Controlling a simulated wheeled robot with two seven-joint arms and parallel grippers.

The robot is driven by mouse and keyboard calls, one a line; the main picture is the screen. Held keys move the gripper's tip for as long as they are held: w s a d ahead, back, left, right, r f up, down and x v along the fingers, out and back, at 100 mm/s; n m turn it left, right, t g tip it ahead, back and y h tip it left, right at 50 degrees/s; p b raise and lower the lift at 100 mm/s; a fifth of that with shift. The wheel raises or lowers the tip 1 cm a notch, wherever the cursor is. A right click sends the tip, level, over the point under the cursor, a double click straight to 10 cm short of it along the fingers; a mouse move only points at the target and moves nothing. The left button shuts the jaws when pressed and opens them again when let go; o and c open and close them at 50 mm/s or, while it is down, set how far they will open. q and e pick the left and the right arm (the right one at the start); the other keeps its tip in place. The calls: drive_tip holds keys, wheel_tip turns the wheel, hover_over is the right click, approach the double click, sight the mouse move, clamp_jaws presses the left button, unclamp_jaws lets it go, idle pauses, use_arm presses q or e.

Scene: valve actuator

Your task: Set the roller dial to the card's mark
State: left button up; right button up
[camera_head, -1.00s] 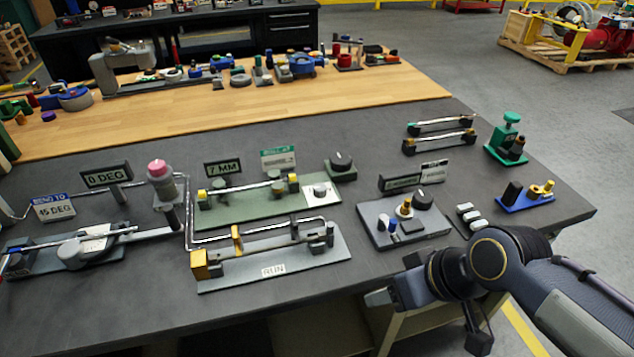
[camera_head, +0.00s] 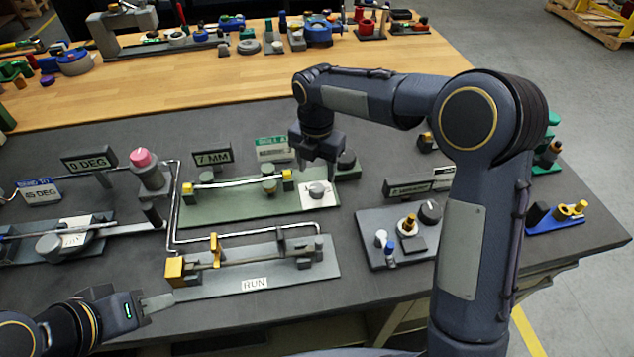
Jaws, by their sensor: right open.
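The roller fixture is a green base plate (camera_head: 235,212) with a bent rod held between yellow-tipped posts. A dark display reading 7 MM (camera_head: 212,157) and a green-topped white card (camera_head: 274,150) stand behind it; the card's small text is not readable. A small grey knob (camera_head: 318,190) sits on a white plate (camera_head: 306,200) at the fixture's right end. My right gripper (camera_head: 318,168) points down, open, just above this knob; contact cannot be made out. My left gripper (camera_head: 157,303) is low at the left front, away from the fixture; its finger gap is unclear.
A black knob (camera_head: 347,160) on a green block is close behind my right gripper. The RUN fixture (camera_head: 250,270) lies in front. A knob panel (camera_head: 375,225) stands to the right, and the 0 DEG display (camera_head: 90,160) to the left.

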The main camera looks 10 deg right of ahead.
sight(317, 187)
wheel_tip(317, 187, down, 6)
drive_tip(key=shift+s, duration=0.1)
drive_tip(key=shift+c, duration=0.3)
drive_tip(key=c, duration=0.9)
